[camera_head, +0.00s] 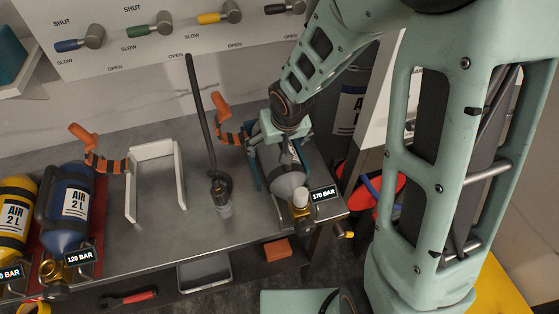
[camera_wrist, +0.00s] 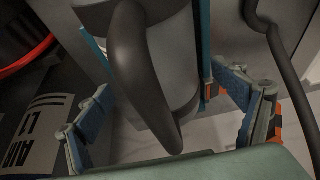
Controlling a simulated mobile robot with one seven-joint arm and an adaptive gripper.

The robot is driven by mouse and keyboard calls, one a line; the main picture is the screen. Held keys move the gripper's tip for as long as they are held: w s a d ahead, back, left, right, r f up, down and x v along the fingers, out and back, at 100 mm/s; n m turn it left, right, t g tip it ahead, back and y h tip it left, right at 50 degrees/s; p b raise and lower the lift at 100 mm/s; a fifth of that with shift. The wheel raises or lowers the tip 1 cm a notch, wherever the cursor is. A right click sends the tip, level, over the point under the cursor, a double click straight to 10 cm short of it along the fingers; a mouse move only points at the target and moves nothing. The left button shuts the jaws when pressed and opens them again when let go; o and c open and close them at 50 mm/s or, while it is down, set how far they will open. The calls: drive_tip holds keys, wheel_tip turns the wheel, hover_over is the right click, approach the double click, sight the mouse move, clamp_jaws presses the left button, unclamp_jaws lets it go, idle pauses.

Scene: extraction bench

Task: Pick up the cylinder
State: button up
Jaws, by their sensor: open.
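A blue cylinder (camera_head: 66,200) and a yellow cylinder (camera_head: 14,218) lie at the bench's left.
A white empty cradle (camera_head: 131,190) stands mid-bench. A dark hose with a fitting (camera_head: 221,190) rises beside the grey cylinder. Orange straps (camera_head: 228,137) hang near the cradles. A valve panel (camera_head: 165,30) is behind. The bench's middle front (camera_head: 170,245) is clear.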

idle(0.3)
drive_tip(key=c, duration=2)
drive_tip(key=shift+w+r, duration=0.1)
drive_tip(key=shift+w, duration=0.1)
drive_tip(key=shift+c, duration=0.9)
drive_tip(key=shift+r, duration=0.15)
